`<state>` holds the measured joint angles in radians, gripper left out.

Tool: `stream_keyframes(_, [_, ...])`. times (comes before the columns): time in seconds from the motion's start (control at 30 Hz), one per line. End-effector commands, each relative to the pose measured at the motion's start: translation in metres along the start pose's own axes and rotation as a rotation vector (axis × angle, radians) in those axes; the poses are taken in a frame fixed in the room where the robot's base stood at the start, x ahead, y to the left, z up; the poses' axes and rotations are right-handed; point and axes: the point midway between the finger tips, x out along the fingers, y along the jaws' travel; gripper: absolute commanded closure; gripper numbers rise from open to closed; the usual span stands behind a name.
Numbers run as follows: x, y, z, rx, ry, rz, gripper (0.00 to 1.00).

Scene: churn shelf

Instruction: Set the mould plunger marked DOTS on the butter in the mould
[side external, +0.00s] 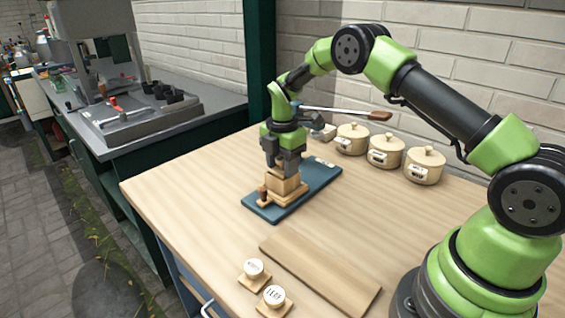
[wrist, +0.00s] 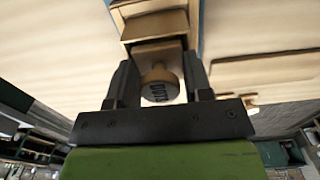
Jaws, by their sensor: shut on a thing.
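My gripper (side external: 283,160) is shut on a wooden plunger, upright over the mould on the blue tray (side external: 322,178). In the wrist view the plunger's round knob (wrist: 160,86) shows between my two fingers (wrist: 160,92); its dark lettering appears to read DOTS. The wooden mould (side external: 285,188) stands directly below my gripper, and its box also shows in the wrist view (wrist: 155,24). The plunger's block is at the mould's mouth; I cannot tell whether it touches the butter, which is hidden.
Two other round-knobbed plungers (side external: 254,268) (side external: 275,296) stand at the bench's front edge, beside a flat wooden board (side external: 318,277). Three lidded pots (side external: 385,151) line the wall side. A long wooden-handled tool (side external: 378,115) lies behind my gripper. The bench left of the tray is clear.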

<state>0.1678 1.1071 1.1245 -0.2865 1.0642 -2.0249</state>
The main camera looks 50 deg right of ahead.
Motion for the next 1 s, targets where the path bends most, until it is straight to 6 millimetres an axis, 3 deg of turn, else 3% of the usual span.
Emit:
stream_keyframes(0.27, [-0.0009,0.0000,0.0000,0.000,0.000,0.000,0.77])
stream_keyframes(0.3, [-0.0009,0.0000,0.0000,0.000,0.000,0.000,0.47])
stream_keyframes(0.4, [-0.0009,0.0000,0.0000,0.000,0.000,0.000,0.24])
stream_keyframes(0.6, [-0.0008,-0.0001,0.0000,0.000,0.000,0.000,0.24])
stream_keyframes(0.7, [-0.0008,-0.0001,0.0000,0.000,0.000,0.000,0.44])
stream_keyframes(1.0, [-0.0023,0.0000,0.0000,0.000,0.000,0.000,0.44])
